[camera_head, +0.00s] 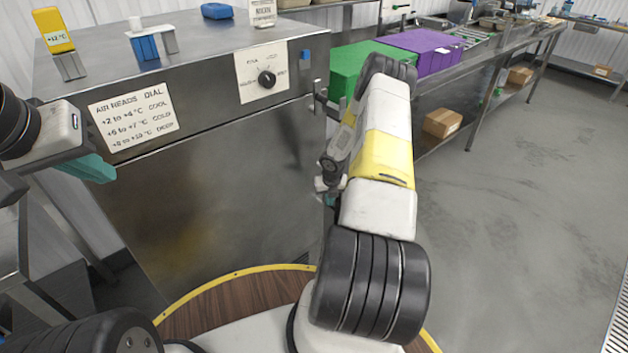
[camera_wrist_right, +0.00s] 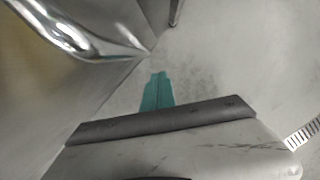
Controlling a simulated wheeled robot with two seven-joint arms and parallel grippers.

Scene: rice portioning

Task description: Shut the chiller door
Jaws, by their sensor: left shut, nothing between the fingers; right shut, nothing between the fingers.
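The chiller (camera_head: 190,85) is the steel cabinet at the left in the head view. Its door (camera_head: 220,190) fills the front below the control panel and looks flush or nearly so; I cannot tell if it is fully shut. A chrome bar handle (camera_wrist_right: 75,30) crosses the upper left of the right wrist view. My right gripper (camera_wrist_right: 157,76) is shut and empty, out over the floor to the right of the handle and apart from it. In the head view my right arm largely hides it. My left gripper (camera_head: 100,172) is shut and empty before the cabinet's left front.
A dial (camera_head: 266,79) and a note card (camera_head: 133,117) are on the panel. A yellow thermometer (camera_head: 53,30) and a blue block (camera_head: 216,11) stand on top. Green (camera_head: 350,65) and purple (camera_head: 423,45) crates sit on the bench behind. The floor (camera_head: 510,220) at right is clear.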

